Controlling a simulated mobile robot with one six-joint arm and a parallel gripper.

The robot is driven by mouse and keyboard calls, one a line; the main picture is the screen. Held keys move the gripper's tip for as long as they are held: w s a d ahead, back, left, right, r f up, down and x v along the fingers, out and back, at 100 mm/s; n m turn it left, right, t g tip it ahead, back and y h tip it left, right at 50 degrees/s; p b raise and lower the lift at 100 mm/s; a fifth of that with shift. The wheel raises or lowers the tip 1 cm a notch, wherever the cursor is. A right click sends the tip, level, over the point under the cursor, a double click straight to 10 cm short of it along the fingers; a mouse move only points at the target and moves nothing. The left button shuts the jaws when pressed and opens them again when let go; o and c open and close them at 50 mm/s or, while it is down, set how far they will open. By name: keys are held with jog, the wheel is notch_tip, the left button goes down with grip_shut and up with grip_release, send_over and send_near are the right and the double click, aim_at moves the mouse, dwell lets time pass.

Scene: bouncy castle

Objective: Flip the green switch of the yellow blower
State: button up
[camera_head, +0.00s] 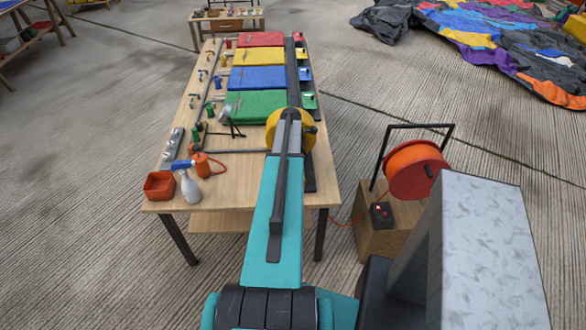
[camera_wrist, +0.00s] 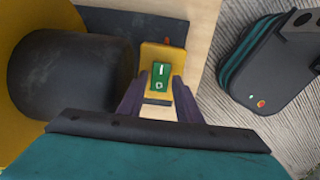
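The yellow blower (camera_head: 272,127) stands at the near right part of the wooden table, largely hidden behind my arm. In the wrist view its yellow housing with a dark round part (camera_wrist: 70,75) fills the left side. The green switch (camera_wrist: 161,76) is a rocker marked I at the top and O at the bottom, set in a yellow plate (camera_wrist: 162,52). Which side is pressed in is unclear. My gripper (camera_wrist: 160,101) is open, with a dark finger on either side below the switch. I cannot tell whether it touches. The head view hides the fingertips.
The table (camera_head: 236,193) holds red, yellow, blue and green folded sheets. A red box (camera_head: 159,185) and a spray bottle (camera_head: 190,188) are at its near left. An orange cable reel (camera_head: 415,170) stands on a wooden box to the right.

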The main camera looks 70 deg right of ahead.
notch_tip(320, 180, up, 13)
jog(key=b, duration=0.3)
jog(key=shift+w, duration=0.15)
dwell(0.4)
jog(key=shift+a, duration=0.1)
dwell(0.4)
